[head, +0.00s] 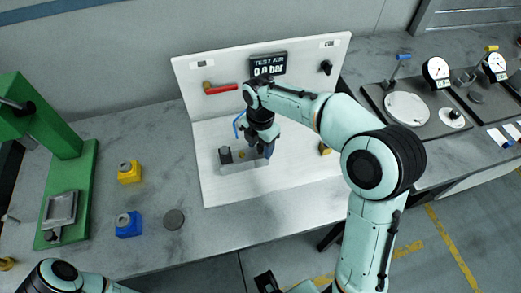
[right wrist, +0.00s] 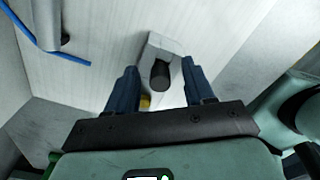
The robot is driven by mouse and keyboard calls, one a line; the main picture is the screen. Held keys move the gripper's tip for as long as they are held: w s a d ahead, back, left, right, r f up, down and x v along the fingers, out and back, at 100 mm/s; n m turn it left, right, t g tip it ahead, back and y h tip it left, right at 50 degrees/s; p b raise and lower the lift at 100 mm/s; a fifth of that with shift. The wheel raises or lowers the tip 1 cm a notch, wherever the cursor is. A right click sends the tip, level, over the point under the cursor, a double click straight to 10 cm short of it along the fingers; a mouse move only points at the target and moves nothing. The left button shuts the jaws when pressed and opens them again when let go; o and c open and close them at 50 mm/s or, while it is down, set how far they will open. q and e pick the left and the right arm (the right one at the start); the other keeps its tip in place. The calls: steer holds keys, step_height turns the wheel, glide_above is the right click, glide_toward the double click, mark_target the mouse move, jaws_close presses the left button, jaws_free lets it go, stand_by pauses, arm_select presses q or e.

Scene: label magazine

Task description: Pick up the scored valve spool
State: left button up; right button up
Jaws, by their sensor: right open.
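A grey valve block (head: 245,166) lies on the white panel base of the test stand, with a dark cylindrical part (head: 226,155) at its left end. My right gripper (head: 262,148) is over the block's right part, pointing down. In the right wrist view its open jaws (right wrist: 165,90) frame the block (right wrist: 163,42), its black round part (right wrist: 160,74) and a small yellow piece (right wrist: 145,102). I cannot make out a scored spool for certain, and the jaws hide part of the block. My left arm shows at the lower left; its gripper is not clearly seen.
The white upright panel (head: 205,110) stands behind, with a red-handled valve (head: 221,88) and a display (head: 268,65). A blue tube (head: 238,125) is close to my right gripper. Yellow (head: 129,171) and blue (head: 128,224) blocks and a grey disc (head: 174,219) stand left; the green press (head: 68,185) is farther left.

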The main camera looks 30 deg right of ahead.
jaws_close()
steer(key=shift+r, duration=0.1)
